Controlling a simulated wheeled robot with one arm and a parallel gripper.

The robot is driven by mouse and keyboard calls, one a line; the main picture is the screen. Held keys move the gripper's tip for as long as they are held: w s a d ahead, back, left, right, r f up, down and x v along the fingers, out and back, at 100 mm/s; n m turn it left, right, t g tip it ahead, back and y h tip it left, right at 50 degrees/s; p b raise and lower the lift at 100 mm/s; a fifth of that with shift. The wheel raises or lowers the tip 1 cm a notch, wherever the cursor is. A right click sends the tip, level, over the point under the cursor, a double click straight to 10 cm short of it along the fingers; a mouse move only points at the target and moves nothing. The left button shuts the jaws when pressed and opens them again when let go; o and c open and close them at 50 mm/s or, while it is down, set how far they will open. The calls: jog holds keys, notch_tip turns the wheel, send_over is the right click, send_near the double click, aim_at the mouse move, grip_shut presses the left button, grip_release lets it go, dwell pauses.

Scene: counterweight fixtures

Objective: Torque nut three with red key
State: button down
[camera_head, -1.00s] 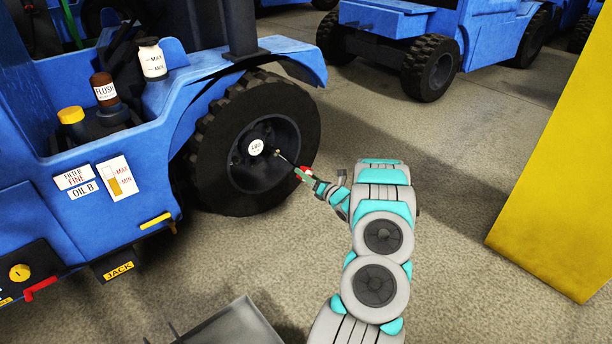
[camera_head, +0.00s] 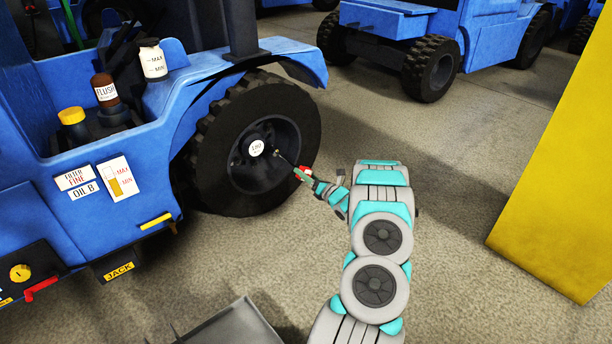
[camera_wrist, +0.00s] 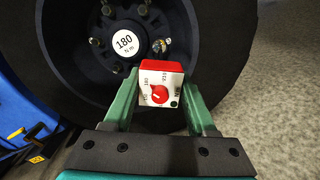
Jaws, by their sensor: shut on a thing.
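The red key (camera_wrist: 160,85) is a red and white block tool with a red dial. My gripper (camera_wrist: 161,105) is shut on it, with a green finger on each side. In the head view my gripper (camera_head: 308,177) is at the lower right of the front wheel's hub. A thin shaft runs from the key toward a nut (camera_head: 277,154) on the right of the hub; I cannot tell whether it is seated. In the wrist view a nut (camera_wrist: 159,46) shows just above the key. Several other nuts ring the hub label (camera_wrist: 125,41), which reads 180 Nm. No nut number is legible.
The black tyre (camera_head: 212,150) surrounds the hub, under the blue vehicle's fender (camera_head: 215,75). A yellow post (camera_head: 565,160) stands at the right. A grey tray (camera_head: 235,325) lies at the bottom. The floor between wheel and post is clear.

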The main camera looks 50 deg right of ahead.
jog(key=shift+w+d, duration=0.15)
jog(key=shift+w, duration=1.25)
dwell(0.8)
jog(key=shift+m, duration=0.3)
jog(key=m+p, duration=0.1)
jog(key=m, duration=0.4)
jog(key=shift+m, duration=0.6)
jog(key=shift+p, duration=0.3)
jog(key=m+p, duration=0.2)
jog(key=m, duration=0.3)
jog(key=shift+s, duration=0.1)
